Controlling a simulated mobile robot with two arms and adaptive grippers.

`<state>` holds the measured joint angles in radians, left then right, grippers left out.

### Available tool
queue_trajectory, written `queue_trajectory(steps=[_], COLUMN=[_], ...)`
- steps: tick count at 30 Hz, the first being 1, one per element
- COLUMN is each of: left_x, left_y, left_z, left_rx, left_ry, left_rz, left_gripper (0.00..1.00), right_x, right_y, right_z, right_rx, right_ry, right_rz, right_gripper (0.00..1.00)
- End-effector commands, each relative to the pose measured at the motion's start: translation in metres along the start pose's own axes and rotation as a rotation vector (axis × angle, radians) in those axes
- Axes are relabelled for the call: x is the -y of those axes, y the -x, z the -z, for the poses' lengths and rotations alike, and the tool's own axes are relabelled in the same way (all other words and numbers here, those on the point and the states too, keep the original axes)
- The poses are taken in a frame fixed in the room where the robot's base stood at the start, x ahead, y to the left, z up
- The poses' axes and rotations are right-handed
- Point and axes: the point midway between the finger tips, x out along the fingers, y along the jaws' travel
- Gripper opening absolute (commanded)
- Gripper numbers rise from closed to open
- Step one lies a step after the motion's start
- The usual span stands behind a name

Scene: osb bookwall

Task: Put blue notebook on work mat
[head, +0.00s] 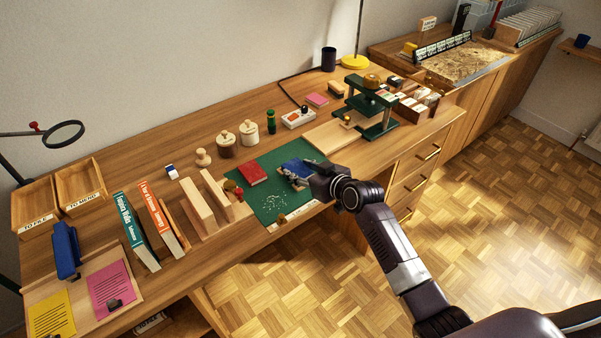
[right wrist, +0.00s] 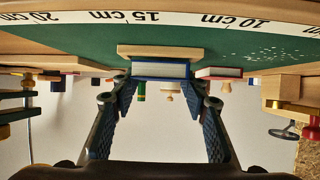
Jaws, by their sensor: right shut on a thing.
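The blue notebook (head: 295,168) is over the right part of the green work mat (head: 262,205) in the head view. My right gripper (head: 304,179) reaches in from the right and is shut on the notebook. In the right wrist view, the notebook (right wrist: 160,69) shows edge-on between the fingertips of my right gripper (right wrist: 164,88), with the mat (right wrist: 80,45) above it in the picture. I cannot tell whether the notebook touches the mat. My left gripper is not in view.
A red notebook (head: 252,174) lies on the mat, left of the blue one. A wooden press stand (head: 214,205) is at the mat's left edge. Lidded pots (head: 249,132) stand behind it. A green press (head: 371,105) and a wooden board (head: 331,136) are to the right.

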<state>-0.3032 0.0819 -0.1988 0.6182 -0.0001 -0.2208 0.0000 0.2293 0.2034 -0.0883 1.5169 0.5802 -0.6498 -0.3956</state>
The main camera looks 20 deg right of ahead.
Motion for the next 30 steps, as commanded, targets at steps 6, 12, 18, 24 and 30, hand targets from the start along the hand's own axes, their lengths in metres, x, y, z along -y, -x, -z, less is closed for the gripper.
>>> queue_trajectory(steps=[6,12,18,24,30], left_x=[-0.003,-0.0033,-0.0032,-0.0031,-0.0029], left_y=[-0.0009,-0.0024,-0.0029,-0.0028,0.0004], left_z=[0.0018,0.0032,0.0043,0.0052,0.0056], left_rx=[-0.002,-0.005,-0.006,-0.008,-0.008], left_ry=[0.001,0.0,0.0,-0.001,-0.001], left_rz=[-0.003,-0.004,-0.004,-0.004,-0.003], left_gripper=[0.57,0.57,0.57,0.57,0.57], right_x=[-0.0003,-0.0003,-0.0003,-0.0003,-0.0002], right_y=[-0.004,-0.0046,-0.0051,-0.005,-0.0023], right_z=[-0.0077,-0.0094,-0.0105,-0.0104,-0.0067], right_rx=[-0.002,-0.001,-0.001,-0.001,-0.001], right_ry=[0.001,0.001,0.0,0.0,0.001], right_rz=[-0.001,-0.001,-0.001,-0.001,-0.001], right_gripper=[0.17,0.17,0.56,0.59,0.59])
